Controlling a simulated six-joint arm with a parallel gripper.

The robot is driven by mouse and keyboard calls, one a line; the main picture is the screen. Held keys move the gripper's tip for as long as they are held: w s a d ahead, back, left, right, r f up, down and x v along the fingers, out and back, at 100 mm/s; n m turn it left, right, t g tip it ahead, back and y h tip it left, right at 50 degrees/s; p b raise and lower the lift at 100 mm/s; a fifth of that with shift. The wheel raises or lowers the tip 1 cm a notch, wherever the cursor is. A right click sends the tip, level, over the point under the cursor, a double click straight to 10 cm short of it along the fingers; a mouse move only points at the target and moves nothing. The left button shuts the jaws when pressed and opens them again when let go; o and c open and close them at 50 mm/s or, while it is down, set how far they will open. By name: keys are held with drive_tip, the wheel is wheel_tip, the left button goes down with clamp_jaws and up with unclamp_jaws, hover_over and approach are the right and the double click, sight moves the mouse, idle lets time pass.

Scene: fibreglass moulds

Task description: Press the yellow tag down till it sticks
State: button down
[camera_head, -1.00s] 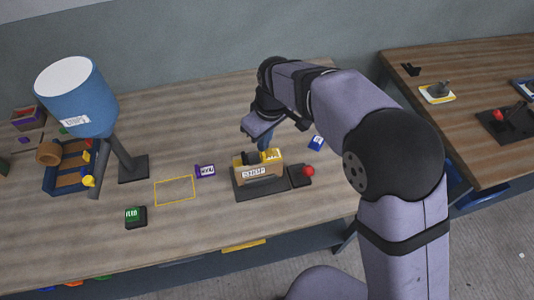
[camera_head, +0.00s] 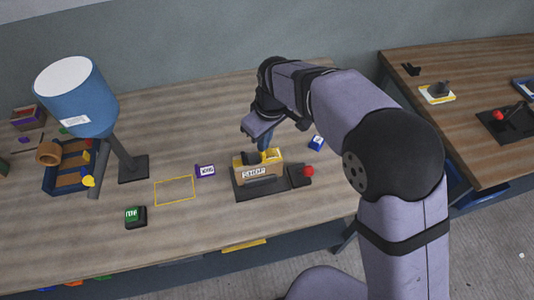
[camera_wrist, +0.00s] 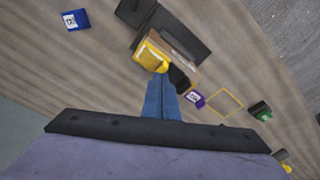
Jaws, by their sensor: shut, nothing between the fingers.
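The yellow tag (camera_head: 271,155) lies on top of a tan box with a white label (camera_head: 254,173), at the box's right end in the head view. It also shows in the wrist view (camera_wrist: 150,56), just beyond my fingertips. My gripper (camera_head: 266,149) is shut and empty, its blue fingers pointing down over the box top. In the wrist view my gripper (camera_wrist: 160,82) ends close to the tag's edge and a black piece (camera_wrist: 179,78) on the box. I cannot tell whether the fingertips touch the tag.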

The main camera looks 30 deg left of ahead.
drive_tip(key=shift+f+b, duration=0.3)
drive_tip(key=shift+f, duration=0.3)
drive_tip(key=shift+r, duration=0.2)
idle(0.5)
wheel_tip(320, 180, up, 7)
drive_tip(key=p, duration=0.6)
drive_tip(key=shift+f, duration=0.15)
idle(0.5)
